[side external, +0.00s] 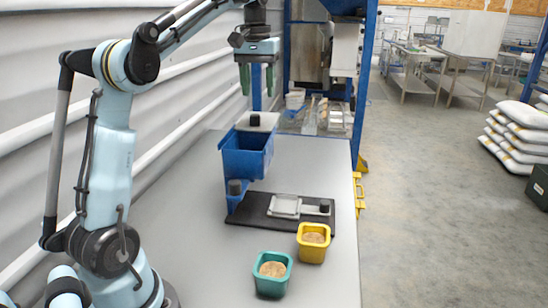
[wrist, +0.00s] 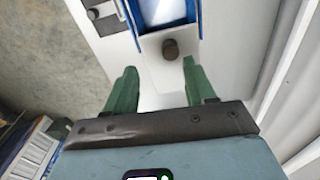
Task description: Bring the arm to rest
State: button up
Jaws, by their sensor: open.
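My gripper (side external: 257,80) is high above the table, over the back of the blue hopper (side external: 246,158). Its green fingers are apart with nothing between them; they also show apart in the wrist view (wrist: 158,88). The hopper stands on a black base (side external: 253,218) that carries a pale sliding plate (side external: 285,206) with a dark knob (side external: 324,208). A yellow cup (side external: 312,252) and a teal cup (side external: 270,287), both holding brown material, stand upright on the table in front. In the wrist view the blue hopper (wrist: 192,12) shows at the top, with a dark round knob (wrist: 170,48) below it.
The grey table (side external: 190,235) is clear to the left of the cups. A ribbed white wall (side external: 185,95) runs along the left. A blue-framed machine (side external: 364,80) stands behind the table. Yellow handles (side external: 359,190) are at the table's right edge.

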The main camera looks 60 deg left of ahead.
jog(key=s+d+f+m+t, duration=0.2)
jog(key=d+f+m+t, duration=0.15)
jog(key=d, duration=0.75)
jog(key=s+d+f+m+t, duration=0.1)
jog(key=s+d+f+m, duration=0.1)
jog(key=s+d+f, duration=0.2)
jog(key=s+d+f+m+t, duration=0.2)
jog(key=d+f, duration=0.4)
jog(key=f, duration=0.3)
jog(key=shift+s+d+m, duration=0.15)
jog(key=shift+s+m, duration=0.4)
jog(key=shift+s, duration=0.55)
